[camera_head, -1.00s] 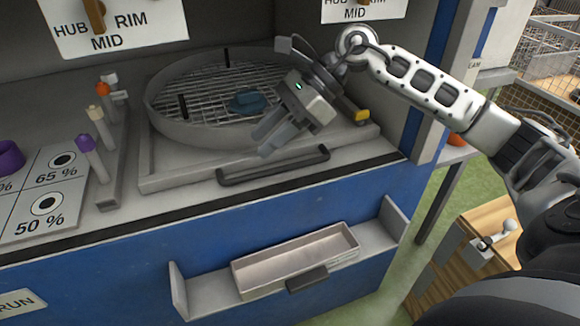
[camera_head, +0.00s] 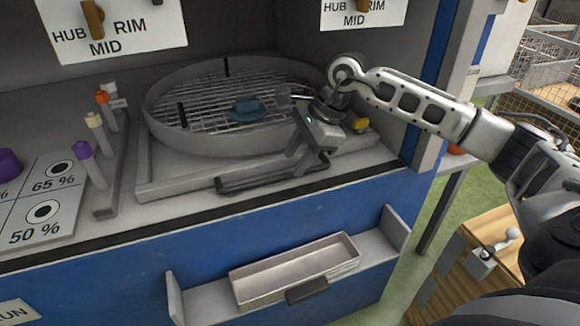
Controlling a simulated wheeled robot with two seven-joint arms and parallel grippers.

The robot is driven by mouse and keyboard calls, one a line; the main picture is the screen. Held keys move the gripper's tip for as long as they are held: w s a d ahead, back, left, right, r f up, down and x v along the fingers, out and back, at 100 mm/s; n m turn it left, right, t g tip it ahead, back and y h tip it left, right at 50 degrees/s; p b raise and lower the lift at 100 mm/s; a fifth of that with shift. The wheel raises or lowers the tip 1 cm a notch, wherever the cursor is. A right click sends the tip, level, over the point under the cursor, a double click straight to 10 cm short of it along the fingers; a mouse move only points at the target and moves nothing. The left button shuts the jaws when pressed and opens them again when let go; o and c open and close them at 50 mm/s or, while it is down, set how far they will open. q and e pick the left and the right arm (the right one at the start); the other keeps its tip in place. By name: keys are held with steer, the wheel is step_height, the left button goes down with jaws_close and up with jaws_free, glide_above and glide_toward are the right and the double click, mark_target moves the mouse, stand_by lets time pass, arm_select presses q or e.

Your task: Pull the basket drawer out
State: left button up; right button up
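The basket drawer is a grey tray (camera_head: 175,185) carrying a round mesh basket (camera_head: 185,142) with a small blue piece (camera_head: 247,109) lying in it. It sits on the bench top. A dark bar handle (camera_head: 245,183) runs along its front edge. My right gripper (camera_head: 294,165) is over the right part of this handle, pointing down and left. Its two fingers look spread apart, one behind the bar and one in front. The gripper body hides the handle's right part, so contact is unclear. My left gripper is not in view.
Pegs with orange, cream and purple tops (camera_head: 83,151) stand left of the drawer. A yellow piece (camera_head: 359,124) is at its right. A wooden box (camera_head: 500,260) stands at lower right.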

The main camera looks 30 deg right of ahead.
mark_target(286, 175)
steer(key=shift+x, duration=1.85)
jaws_close()
